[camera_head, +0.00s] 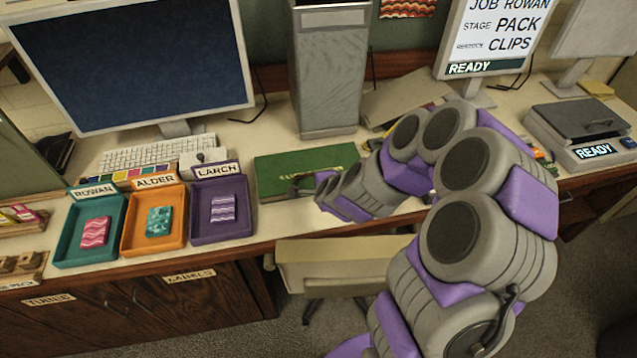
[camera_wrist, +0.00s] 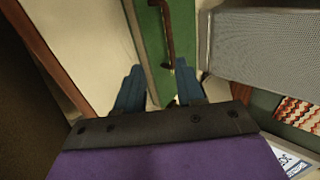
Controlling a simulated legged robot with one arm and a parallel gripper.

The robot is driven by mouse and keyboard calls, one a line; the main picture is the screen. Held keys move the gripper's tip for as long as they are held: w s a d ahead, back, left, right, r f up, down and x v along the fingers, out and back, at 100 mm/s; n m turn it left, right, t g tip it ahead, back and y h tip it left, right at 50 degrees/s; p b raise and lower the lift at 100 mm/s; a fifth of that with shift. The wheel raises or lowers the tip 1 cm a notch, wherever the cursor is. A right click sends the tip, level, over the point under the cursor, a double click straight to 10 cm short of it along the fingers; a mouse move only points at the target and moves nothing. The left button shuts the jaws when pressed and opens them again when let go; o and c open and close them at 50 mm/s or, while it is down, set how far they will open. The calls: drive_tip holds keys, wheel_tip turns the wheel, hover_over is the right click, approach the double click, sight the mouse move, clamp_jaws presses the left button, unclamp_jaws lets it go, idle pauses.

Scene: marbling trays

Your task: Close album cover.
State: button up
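The album is a green book (camera_head: 285,172) with faint gold lettering, lying on the desk behind the chair. Its visible green face looks flat; I cannot tell whether the cover is fully down. A dark brown handle or strap (camera_head: 296,188) shows near its front. The wrist view shows the green face (camera_wrist: 150,45) with the brown strip (camera_wrist: 168,40) running along it. My gripper (camera_wrist: 158,65) is open, its two blue fingers apart with the green face between and beyond them. Nothing is held. In the head view my arm hides the album's right part.
Teal (camera_head: 66,250), orange (camera_head: 133,245) and purple (camera_head: 205,238) trays stand left of the album, each holding a patterned piece. A tall grey box (camera_head: 328,80) stands behind it. A chair (camera_head: 335,262) is below the desk edge.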

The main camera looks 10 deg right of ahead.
drive_tip(key=b+v, duration=0.7)
drive_tip(key=b, duration=0.1)
drive_tip(key=shift+r, duration=0.15)
idle(0.4)
drive_tip(key=shift+s, duration=0.1)
